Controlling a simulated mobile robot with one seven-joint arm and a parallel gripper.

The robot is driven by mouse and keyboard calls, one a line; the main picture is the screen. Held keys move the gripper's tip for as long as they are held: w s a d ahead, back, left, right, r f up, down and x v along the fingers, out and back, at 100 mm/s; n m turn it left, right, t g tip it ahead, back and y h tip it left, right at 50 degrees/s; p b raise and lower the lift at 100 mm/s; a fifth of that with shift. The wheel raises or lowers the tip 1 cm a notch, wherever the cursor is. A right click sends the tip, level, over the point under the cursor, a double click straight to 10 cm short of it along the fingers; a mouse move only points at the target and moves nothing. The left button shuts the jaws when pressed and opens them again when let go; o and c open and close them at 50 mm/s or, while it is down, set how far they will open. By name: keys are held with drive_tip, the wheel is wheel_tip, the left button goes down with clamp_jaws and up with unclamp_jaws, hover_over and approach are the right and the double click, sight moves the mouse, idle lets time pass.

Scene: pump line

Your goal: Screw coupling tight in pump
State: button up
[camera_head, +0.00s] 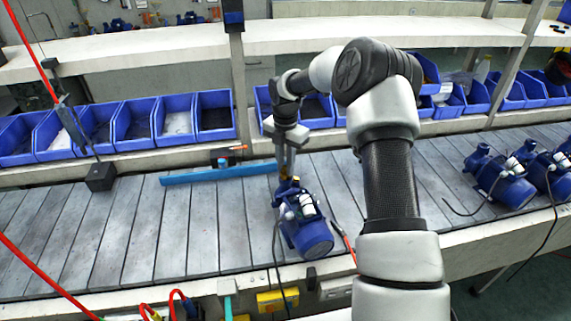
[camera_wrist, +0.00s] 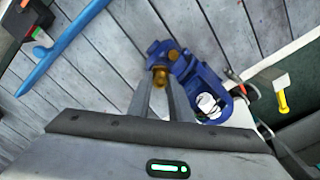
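The blue pump (camera_head: 305,228) lies on the grey slatted conveyor, with its motor end toward the front edge. Its blue port end also shows in the wrist view (camera_wrist: 200,82). The small brass coupling (camera_wrist: 160,76) is at the pump's port end. My gripper (camera_head: 286,172) points down over that end. In the wrist view the two fingertips (camera_wrist: 160,84) stand close on either side of the coupling and look shut on it. How far the coupling sits in the port and its thread are hidden.
A blue bar (camera_head: 218,173) lies on the conveyor left of the pump. Blue bins (camera_head: 175,120) line the back. More blue pumps (camera_head: 500,178) stand at the right. A red-and-black tool (camera_head: 343,240) is beside the pump. The conveyor's left part is clear.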

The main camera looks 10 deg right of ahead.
clamp_jaws()
drive_tip(key=shift+f+m, duration=0.1)
drive_tip(key=shift+m, duration=1.6)
drive_tip(key=m+b, duration=0.1)
drive_tip(key=m, duration=0.2)
drive_tip(key=shift+m, duration=0.3)
drive_tip(key=m, duration=0.3)
drive_tip(key=shift+b, duration=0.3)
